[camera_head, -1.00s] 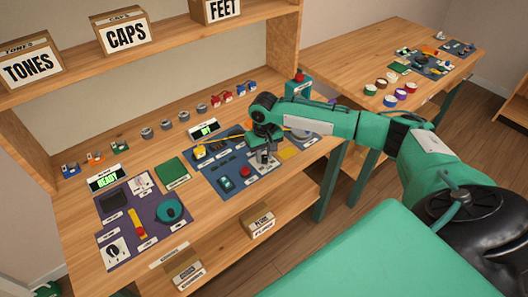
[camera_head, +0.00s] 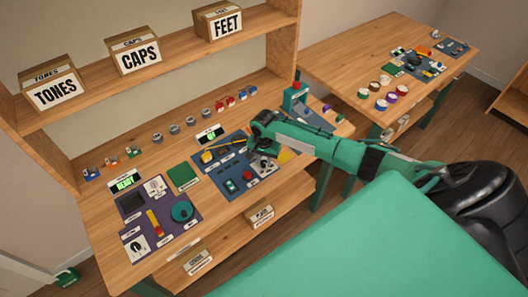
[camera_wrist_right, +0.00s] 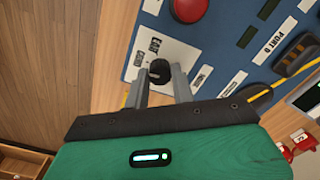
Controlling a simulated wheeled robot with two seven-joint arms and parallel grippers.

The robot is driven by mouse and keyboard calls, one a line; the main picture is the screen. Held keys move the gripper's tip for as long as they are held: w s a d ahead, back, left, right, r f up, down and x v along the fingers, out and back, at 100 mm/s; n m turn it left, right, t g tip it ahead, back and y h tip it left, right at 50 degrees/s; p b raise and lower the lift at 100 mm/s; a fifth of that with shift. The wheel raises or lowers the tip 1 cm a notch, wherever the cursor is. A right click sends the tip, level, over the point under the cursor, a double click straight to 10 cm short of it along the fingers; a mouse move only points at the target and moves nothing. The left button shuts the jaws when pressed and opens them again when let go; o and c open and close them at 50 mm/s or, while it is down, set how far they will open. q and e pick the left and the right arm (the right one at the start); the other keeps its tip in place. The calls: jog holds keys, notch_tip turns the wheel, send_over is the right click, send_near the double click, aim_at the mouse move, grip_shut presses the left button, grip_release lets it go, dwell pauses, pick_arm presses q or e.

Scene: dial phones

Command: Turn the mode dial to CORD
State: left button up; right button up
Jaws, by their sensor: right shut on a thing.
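The mode dial (camera_wrist_right: 159,72) is a round black knob on a white labelled plate (camera_wrist_right: 165,52) on a blue panel. In the right wrist view it sits between the two finger tips of my right gripper (camera_wrist_right: 159,80), which is shut on it. The plate's lettering is turned and too small to read surely. In the head view my right gripper (camera_head: 262,161) is low over the right part of the blue panel (camera_head: 208,187); the arm and hand partly hide that part. My left gripper is in neither view.
A red button (camera_wrist_right: 188,8) is beside the dial plate. A yellow cable (camera_wrist_right: 262,96) runs near the right finger. A purple panel (camera_head: 188,214) with a teal round part lies to the left. A green stand (camera_head: 296,96) is behind my arm. A shelf with labelled boxes rises behind.

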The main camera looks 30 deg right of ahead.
aim_at(264, 162)
jog(key=shift+m+p, duration=0.55)
jog(key=shift+m, duration=0.05)
jog(key=shift+d, duration=0.1)
jog(key=o, duration=1)
jog(key=shift+r, duration=0.1)
notch_tip(264, 162, up, 14)
jog(key=b, duration=0.3)
jog(key=shift+f, duration=0.2)
